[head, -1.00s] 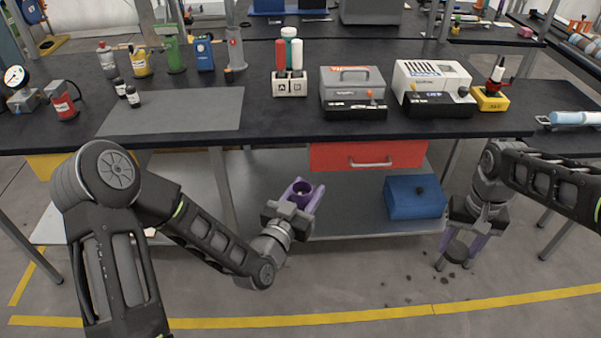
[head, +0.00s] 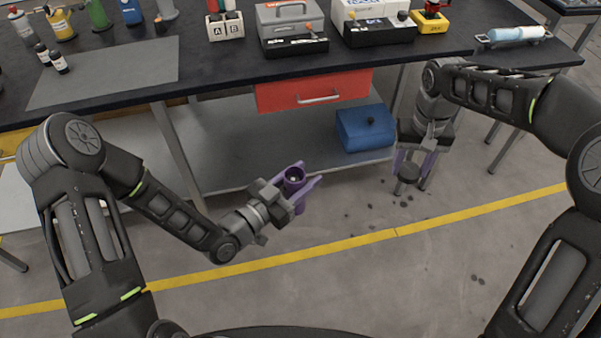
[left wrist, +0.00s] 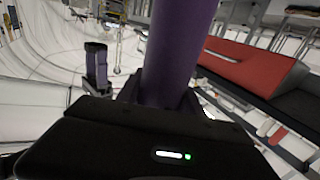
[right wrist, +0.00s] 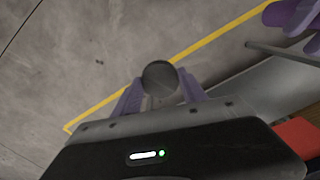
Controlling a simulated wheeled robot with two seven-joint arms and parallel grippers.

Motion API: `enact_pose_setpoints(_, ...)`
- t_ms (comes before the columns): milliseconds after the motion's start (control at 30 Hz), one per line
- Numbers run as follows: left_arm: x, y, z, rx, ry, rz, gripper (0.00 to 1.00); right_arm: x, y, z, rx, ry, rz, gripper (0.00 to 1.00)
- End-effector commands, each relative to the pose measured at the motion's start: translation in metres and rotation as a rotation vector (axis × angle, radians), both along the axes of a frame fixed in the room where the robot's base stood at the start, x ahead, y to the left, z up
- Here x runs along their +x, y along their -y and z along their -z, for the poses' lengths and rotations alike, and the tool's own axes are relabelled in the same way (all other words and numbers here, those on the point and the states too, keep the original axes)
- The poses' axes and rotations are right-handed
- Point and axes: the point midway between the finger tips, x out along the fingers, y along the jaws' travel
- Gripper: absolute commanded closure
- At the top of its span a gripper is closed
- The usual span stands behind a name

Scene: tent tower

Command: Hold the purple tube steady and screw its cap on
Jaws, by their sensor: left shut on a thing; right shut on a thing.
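The purple tube (head: 294,174) is held roughly upright in my left gripper (head: 304,186), with its open mouth facing up and no cap on it. The tube fills the middle of the left wrist view (left wrist: 180,50). My right gripper (head: 412,174) points down and is shut on a dark round cap (head: 408,173). The cap also shows between the purple fingers in the right wrist view (right wrist: 160,77). The cap is to the right of the tube, clearly apart from it. Both are in front of the workbench, over the floor.
The black workbench top (head: 225,88) carries a two-bottle stand, a grey case and a white box. Below are a red drawer (head: 315,90), a grey lower shelf (head: 240,155) and a blue box (head: 365,128). The floor in front is open, with a yellow line and dark spots.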

Motion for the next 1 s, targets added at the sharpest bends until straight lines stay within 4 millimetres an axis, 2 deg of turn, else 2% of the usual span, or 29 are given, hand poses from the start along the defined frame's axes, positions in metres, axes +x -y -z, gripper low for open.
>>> enact_pose_setpoints(167, 0.0, 0.0, 0.0, -0.001, 0.001, -0.001, 1.0, 0.001, -0.005, -0.002, 0.001, 0.001, -0.01, 0.88)
enact_pose_setpoints(267, 0.0, 0.0, -0.001, -0.001, 0.001, -0.001, 1.0, 0.003, -0.015, -0.005, 0.002, 0.003, -0.035, 0.88)
enact_pose_setpoints(367, 0.0, 0.0, -0.001, -0.001, 0.001, -0.001, 1.0, 0.004, -0.034, -0.011, 0.003, 0.002, -0.078, 0.88)
enact_pose_setpoints(467, 0.0, 0.0, -0.001, -0.001, 0.002, -0.001, 1.0, 0.005, -0.061, -0.021, 0.005, 0.005, -0.138, 0.88)
enact_pose_setpoints(633, 0.0, 0.0, -0.001, -0.001, 0.002, -0.001, 1.0, 0.001, -0.121, -0.041, 0.007, 0.006, -0.273, 0.88)
enact_pose_setpoints(800, 0.0, 0.0, -0.001, -0.001, 0.002, -0.001, 1.0, -0.013, -0.182, -0.062, 0.006, 0.005, -0.416, 0.88)
enact_pose_setpoints(1000, 0.0, 0.0, -0.001, -0.001, 0.002, -0.001, 1.0, -0.033, -0.235, -0.08, 0.001, 0.003, -0.545, 0.88)
